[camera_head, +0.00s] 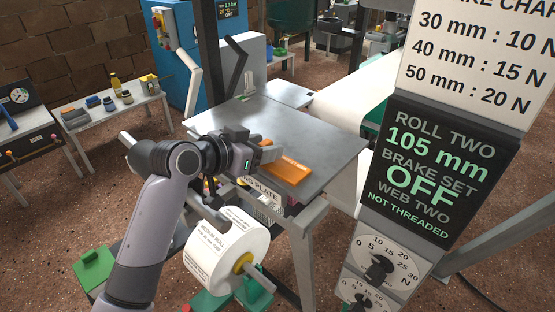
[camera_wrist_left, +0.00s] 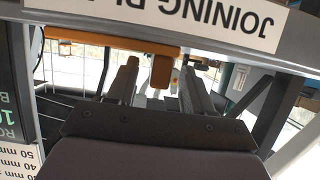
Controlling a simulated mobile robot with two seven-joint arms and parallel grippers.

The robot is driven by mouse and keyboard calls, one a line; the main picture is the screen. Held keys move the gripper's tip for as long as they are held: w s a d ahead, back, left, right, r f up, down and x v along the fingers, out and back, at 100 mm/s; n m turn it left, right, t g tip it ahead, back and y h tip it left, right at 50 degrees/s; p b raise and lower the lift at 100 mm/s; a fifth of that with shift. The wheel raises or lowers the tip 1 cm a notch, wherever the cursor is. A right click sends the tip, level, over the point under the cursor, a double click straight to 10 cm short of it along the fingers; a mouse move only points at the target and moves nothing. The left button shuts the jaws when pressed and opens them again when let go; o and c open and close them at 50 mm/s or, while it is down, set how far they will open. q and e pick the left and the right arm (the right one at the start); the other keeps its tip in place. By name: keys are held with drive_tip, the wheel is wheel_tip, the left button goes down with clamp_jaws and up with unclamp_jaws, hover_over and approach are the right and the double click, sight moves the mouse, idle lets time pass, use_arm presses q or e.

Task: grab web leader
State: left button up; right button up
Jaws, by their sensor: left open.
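A white paper roll (camera_head: 228,252) labelled "MEDIUM ROLL" sits on a spindle below the joining plate (camera_head: 318,128). I cannot make out the web leader itself for certain. An orange bar (camera_head: 288,169) lies at the plate's near edge. My left gripper (camera_head: 268,153) is open beside that bar, above the roll. In the left wrist view an orange tab (camera_wrist_left: 162,72) shows between the two open fingers (camera_wrist_left: 160,88); I cannot tell whether they touch it. The arm hides part of the space around the roll. My right gripper is not in view.
A display panel (camera_head: 430,165) reading "ROLL TWO" and "NOT THREADED" stands close on the right, with dials (camera_head: 380,265) below. A wide white web (camera_head: 358,98) runs behind the plate. A side table (camera_head: 115,105) with small items stands left. The plate's top is largely clear.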

use_arm(q)
drive_tip(key=shift+w+d+f, duration=0.1)
drive_tip(key=shift+w+d, duration=0.1)
clamp_jaws()
